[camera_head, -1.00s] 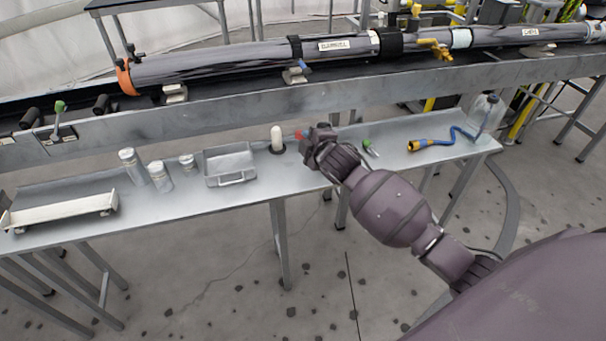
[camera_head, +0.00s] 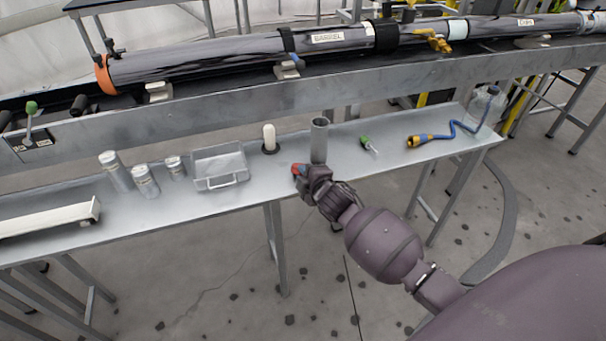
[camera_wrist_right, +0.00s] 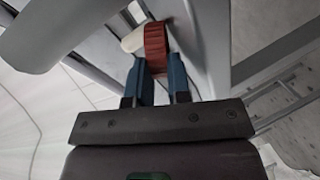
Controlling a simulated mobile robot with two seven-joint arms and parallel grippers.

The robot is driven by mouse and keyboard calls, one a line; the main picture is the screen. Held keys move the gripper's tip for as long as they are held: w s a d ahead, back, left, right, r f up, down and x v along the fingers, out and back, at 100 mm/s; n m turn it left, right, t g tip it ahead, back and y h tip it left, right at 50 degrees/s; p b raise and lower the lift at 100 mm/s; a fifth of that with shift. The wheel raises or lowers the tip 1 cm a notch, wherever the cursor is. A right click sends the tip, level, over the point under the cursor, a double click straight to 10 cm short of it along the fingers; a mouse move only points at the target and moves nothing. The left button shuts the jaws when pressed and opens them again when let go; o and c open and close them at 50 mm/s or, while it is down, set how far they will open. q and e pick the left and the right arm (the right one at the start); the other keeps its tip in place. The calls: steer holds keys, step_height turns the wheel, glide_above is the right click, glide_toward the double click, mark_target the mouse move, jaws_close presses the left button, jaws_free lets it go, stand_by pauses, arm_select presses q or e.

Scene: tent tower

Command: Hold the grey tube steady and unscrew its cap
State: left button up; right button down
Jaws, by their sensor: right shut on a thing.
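The grey tube (camera_head: 319,142) stands upright on the metal bench in the head view, its top looking open and dark. My right gripper (camera_head: 302,171) is in front of the tube and to its left. It is shut on a red cap (camera_head: 297,168), which is apart from the tube's top. In the right wrist view the red cap (camera_wrist_right: 156,48) sits between the blue fingertips of my right gripper (camera_wrist_right: 155,68). A grey rounded body at the wrist view's upper left may be the tube. My left gripper is not in view.
On the bench (camera_head: 245,205) a white rounded post (camera_head: 268,139) stands left of the tube, with a metal tray (camera_head: 220,168) and several lidded jars (camera_head: 116,172) further left. A green-ended tool (camera_head: 368,145) and a blue cable (camera_head: 455,130) lie to the right.

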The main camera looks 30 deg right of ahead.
steer(key=shift+r, duration=0.15)
steer(key=shift+f, duration=0.2)
steer(key=c, duration=1.4)
jaws_free()
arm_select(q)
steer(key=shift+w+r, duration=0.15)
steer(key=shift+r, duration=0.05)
arm_select(e)
steer(key=shift+o, duration=0.2)
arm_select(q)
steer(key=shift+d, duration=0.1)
arm_select(e)
steer(key=shift+r, duration=0.15)
